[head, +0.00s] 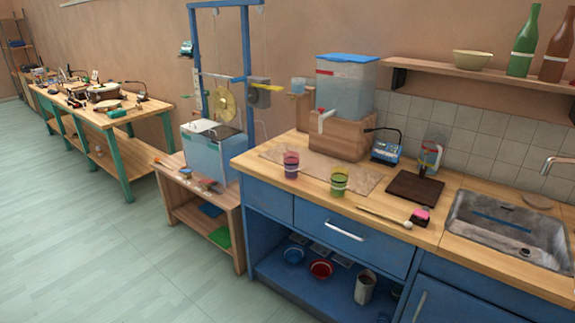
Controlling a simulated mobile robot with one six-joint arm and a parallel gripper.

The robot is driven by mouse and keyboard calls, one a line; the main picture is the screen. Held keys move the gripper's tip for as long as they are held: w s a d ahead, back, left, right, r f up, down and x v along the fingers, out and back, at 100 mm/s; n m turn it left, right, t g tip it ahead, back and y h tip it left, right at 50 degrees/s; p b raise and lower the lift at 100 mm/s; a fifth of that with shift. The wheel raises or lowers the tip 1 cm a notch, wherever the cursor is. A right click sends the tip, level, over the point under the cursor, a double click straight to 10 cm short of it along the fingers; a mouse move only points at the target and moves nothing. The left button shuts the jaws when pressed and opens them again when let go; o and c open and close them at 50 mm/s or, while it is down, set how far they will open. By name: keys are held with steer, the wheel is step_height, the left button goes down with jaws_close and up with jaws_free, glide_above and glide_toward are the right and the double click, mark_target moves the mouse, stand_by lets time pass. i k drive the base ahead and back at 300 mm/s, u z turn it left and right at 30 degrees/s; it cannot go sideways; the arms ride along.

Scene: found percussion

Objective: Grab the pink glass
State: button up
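The pink glass (291,165) stands upright on the wooden top of the blue counter, near its left front edge. It is pinkish purple and has a lighter band around it. A green glass (339,182) with a pale band stands to its right, apart from it. My gripper is not in view.
A water tank (345,88) with a tap stands on a wooden block behind the glasses. A beater-like stick (383,215), a pink-topped item (421,213), a dark board (415,187) and a sink (510,222) are to the right. The floor (90,215) at left is clear.

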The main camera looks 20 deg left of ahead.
mark_target(291, 166)
steer(key=i, duration=1.1)
steer(key=u, duration=0.25)
steer(key=k, duration=0.25)
steer(key=u, duration=2.9)
steer(key=i, duration=0.1)
steer(key=u, duration=0.1)
